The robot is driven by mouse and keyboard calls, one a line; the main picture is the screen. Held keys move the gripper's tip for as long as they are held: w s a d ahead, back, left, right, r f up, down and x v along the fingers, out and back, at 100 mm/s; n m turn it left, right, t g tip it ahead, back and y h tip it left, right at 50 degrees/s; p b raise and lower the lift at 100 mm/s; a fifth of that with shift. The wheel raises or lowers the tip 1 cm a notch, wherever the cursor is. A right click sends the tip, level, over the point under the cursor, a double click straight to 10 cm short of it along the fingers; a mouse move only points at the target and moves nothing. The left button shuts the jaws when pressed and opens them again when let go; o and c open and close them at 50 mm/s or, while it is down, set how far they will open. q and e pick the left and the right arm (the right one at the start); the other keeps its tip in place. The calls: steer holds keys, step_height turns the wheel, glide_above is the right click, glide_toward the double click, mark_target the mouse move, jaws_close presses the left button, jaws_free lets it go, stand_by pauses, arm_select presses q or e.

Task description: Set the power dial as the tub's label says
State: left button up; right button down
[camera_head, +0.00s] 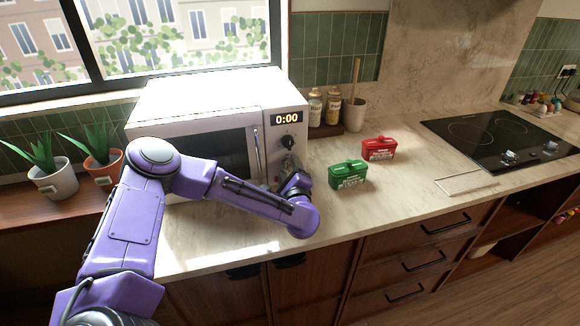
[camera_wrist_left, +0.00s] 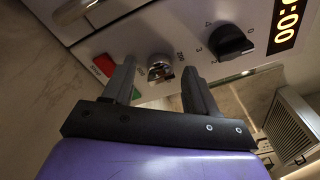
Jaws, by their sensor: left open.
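The white microwave (camera_head: 205,95) has a control panel on its right side. A black dial (camera_head: 288,142) sits under the display; it also shows in the left wrist view (camera_wrist_left: 232,42), with small numbers around it. A chrome knob (camera_wrist_left: 160,70) is lower on the panel, with markings I cannot read surely. My left gripper (camera_head: 290,170) is at the panel, open, its fingertips (camera_wrist_left: 160,66) on either side of the chrome knob; contact is unclear. A green tub (camera_head: 348,176) and a red tub (camera_head: 379,149) stand on the counter; their labels are too small to read. My right gripper is out of view.
The display (camera_head: 286,119) reads 0:00. A red button (camera_wrist_left: 103,64) and a partly hidden green button (camera_wrist_left: 135,93) are beside the knob. Spice jars (camera_head: 315,107), a utensil cup (camera_head: 355,113) and a cooktop (camera_head: 505,138) stand along the counter. Potted plants (camera_head: 52,180) are left.

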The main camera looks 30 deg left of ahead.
arm_select(q)
steer(key=shift+s, duration=0.1)
steer(key=c, duration=1)
steer(key=shift+c, duration=0.2)
